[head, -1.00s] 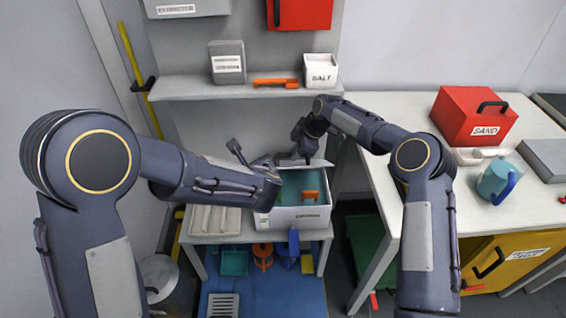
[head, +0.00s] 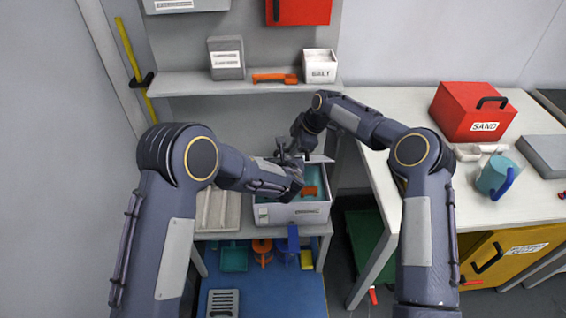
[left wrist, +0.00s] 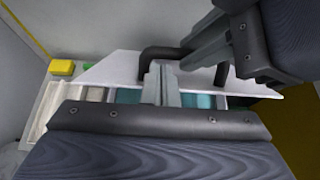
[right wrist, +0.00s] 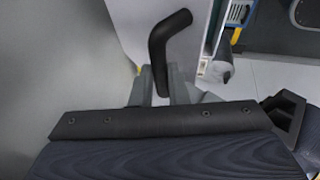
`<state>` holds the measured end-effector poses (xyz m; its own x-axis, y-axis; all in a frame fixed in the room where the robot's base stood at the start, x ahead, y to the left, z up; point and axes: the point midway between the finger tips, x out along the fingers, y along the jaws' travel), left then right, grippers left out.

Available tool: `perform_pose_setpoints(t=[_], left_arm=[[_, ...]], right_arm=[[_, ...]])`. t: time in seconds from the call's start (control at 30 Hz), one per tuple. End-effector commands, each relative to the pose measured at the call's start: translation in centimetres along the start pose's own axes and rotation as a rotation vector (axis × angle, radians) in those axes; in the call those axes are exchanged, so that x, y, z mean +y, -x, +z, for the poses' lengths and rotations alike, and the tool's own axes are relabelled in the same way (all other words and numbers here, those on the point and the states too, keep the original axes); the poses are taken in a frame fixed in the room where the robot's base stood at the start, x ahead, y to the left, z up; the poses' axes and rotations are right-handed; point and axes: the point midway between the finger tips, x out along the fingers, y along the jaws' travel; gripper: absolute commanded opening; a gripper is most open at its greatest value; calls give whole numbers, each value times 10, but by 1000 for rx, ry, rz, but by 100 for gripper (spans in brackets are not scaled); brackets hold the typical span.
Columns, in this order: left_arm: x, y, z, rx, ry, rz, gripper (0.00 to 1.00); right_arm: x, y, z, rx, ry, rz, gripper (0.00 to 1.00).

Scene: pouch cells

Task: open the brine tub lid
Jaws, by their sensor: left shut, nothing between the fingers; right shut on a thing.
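The brine tub (head: 290,213) is a white box with a label on its front, standing on a low table. Its top is uncovered, showing teal inside and a small orange thing (head: 310,191). The white lid (head: 320,158) is raised at the tub's back; it also shows in the left wrist view (left wrist: 115,72). My right gripper (head: 298,143) is shut on the lid's black handle (right wrist: 165,40). My left gripper (left wrist: 160,78) is shut and empty, close in front of the lid and handle; whether it touches them I cannot tell. My left arm hides part of the tub.
A pale ribbed tray (head: 217,211) is left of the tub. A shelf (head: 190,87) above holds a grey box, an orange tool and a salt box (head: 320,66). The white bench (head: 530,215) at right carries a red sand box (head: 470,112) and a teal jug (head: 495,177).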

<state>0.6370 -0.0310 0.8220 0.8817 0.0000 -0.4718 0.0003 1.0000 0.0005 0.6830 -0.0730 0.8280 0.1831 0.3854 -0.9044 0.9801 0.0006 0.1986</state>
Motion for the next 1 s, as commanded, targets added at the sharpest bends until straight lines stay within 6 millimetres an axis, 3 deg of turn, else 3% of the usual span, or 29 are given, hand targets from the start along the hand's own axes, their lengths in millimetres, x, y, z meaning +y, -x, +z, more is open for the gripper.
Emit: perform_pose_setpoints(t=[0.03,0.8,0.83,1.0], left_arm=[[0,-4,-1,1,1,0,0],[0,-10,12,0,1,0,0],[0,-10,12,0,1,0,0],[0,-10,12,2,1,0,0]], right_arm=[[0,-6,8,-12,-4,3,0],[0,-6,8,-12,-4,3,0],[0,-6,8,-12,-4,3,17],[0,-4,6,-9,-2,2,36]])
